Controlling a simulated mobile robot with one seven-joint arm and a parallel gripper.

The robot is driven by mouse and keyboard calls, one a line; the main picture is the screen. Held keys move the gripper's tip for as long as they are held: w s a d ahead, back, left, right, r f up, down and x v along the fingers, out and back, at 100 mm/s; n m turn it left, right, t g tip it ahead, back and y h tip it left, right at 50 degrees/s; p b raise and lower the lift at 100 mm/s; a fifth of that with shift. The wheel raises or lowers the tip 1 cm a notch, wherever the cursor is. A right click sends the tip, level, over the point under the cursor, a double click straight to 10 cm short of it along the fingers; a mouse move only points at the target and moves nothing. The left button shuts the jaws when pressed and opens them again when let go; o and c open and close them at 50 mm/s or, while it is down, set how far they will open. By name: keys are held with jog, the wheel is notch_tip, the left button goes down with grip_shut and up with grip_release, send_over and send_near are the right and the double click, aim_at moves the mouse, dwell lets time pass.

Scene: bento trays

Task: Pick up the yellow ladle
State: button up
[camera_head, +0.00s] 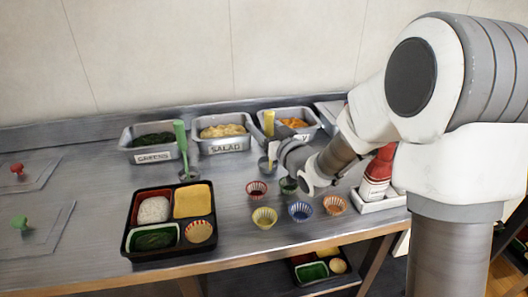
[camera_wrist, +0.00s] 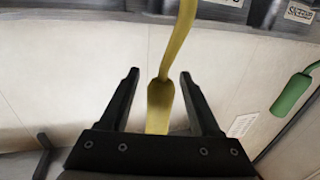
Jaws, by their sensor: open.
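The yellow ladle (camera_head: 269,124) stands upright with its handle up, in front of the right-hand food bin. My gripper (camera_head: 279,152) is beside it, and part of the ladle's lower end is hidden in the head view. In the wrist view, my gripper (camera_wrist: 159,75) is open, with one dark finger on each side of the ladle's yellow handle (camera_wrist: 160,100). The handle lines up with the gap and does not appear to touch either finger. I cannot tell exactly how deep it sits between them.
A green ladle (camera_head: 181,137) stands to the left, also in the wrist view (camera_wrist: 291,95). Bins of greens (camera_head: 137,157), salad (camera_head: 207,147) and orange food line the back. Several small cups, a bento tray (camera_head: 128,241) and a red bottle (camera_head: 378,172) are nearby.

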jog(key=shift+w, duration=0.15)
grip_shut()
dwell(1.4)
